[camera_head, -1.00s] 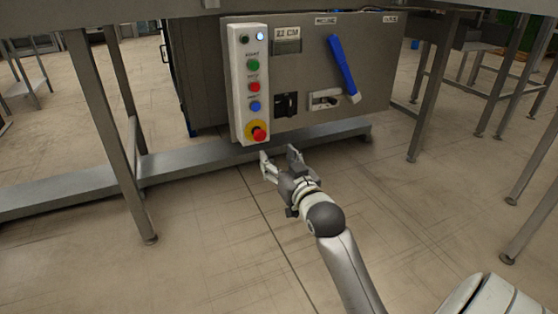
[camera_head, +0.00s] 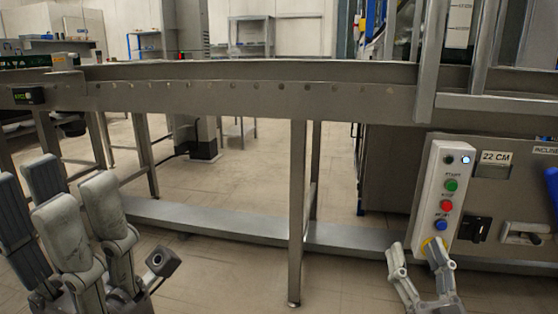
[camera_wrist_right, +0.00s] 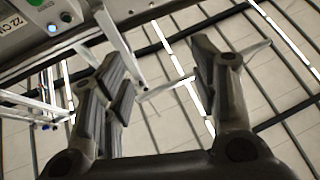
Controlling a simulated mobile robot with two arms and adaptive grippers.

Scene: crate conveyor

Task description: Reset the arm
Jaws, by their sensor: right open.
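My right gripper (camera_head: 416,254) is at the lower right of the head view, fingers pointing up and spread apart with nothing between them. It appears in front of the lower end of the white button panel (camera_head: 447,190); I cannot tell the distance. In the right wrist view its two fingers (camera_wrist_right: 160,88) are wide apart, with floor and frame bars seen between them. My left gripper (camera_head: 58,205) is large and near at the lower left of the head view, fingers pointing up. Its opening is hard to judge from this angle.
A long grey conveyor (camera_head: 240,98) crosses the head view. A support leg (camera_head: 298,215) and a low floor beam (camera_head: 215,222) stand below it. The grey control box (camera_head: 515,180) is at the right. Open floor (camera_head: 220,285) lies between my grippers.

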